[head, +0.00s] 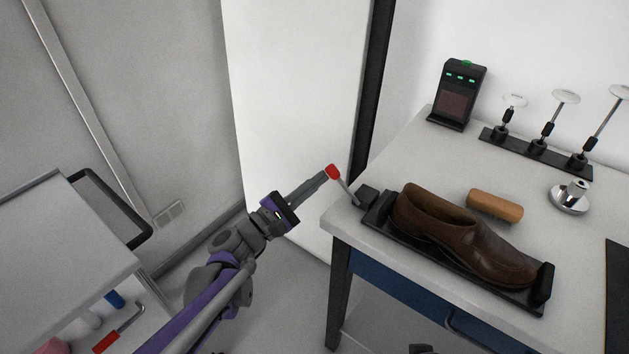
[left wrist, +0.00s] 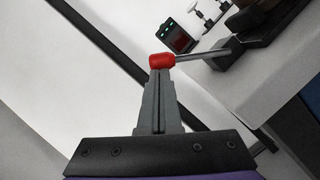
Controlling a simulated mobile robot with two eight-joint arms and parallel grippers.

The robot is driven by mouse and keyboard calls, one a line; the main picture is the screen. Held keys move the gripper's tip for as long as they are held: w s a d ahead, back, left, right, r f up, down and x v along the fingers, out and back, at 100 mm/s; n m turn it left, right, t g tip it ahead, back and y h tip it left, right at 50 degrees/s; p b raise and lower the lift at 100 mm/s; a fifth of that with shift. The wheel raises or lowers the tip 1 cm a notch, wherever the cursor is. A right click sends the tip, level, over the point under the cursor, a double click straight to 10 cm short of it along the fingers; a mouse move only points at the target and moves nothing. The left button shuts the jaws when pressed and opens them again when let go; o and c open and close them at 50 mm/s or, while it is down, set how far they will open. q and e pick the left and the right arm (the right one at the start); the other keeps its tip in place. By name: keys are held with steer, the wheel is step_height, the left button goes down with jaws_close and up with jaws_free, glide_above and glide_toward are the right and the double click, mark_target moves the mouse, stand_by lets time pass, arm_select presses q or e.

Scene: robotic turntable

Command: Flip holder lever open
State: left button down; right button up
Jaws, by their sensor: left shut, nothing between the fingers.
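The holder (head: 450,258) is a black tray on the table with a brown shoe (head: 465,235) lying in it. Its lever (head: 346,189) is a thin grey rod with a red knob (head: 333,172), sticking out past the table's left edge and tilted up to the left. My left gripper (head: 326,176) is shut and empty, with its fingertips right at the red knob. In the left wrist view the shut fingers (left wrist: 159,80) end just below the red knob (left wrist: 161,61), touching or nearly touching it. The lever rod (left wrist: 203,54) runs right from there to the holder. My right gripper is not visible.
A wooden brush (head: 495,205) and a round metal piece (head: 569,197) lie behind the shoe. A black device with green lights (head: 458,94) and a rack of several upright tools (head: 535,149) stand at the back. A grey cart (head: 62,240) is at the left.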

arm_select(q)
steer(key=s+d+r+m+g+y+p, duration=0.1)
steer(key=s+d+r+m+g+p, duration=0.2)
steer(key=m+p, duration=0.5)
steer(key=shift+s+d+r+m+p, duration=0.4)
steer(key=shift+s+d+r+m, duration=0.05)
steer(key=shift+d+r+m, duration=0.8)
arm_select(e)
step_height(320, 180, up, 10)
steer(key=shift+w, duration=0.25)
arm_select(q)
steer(key=shift+a+f, duration=0.1)
steer(key=shift+a, duration=0.1)
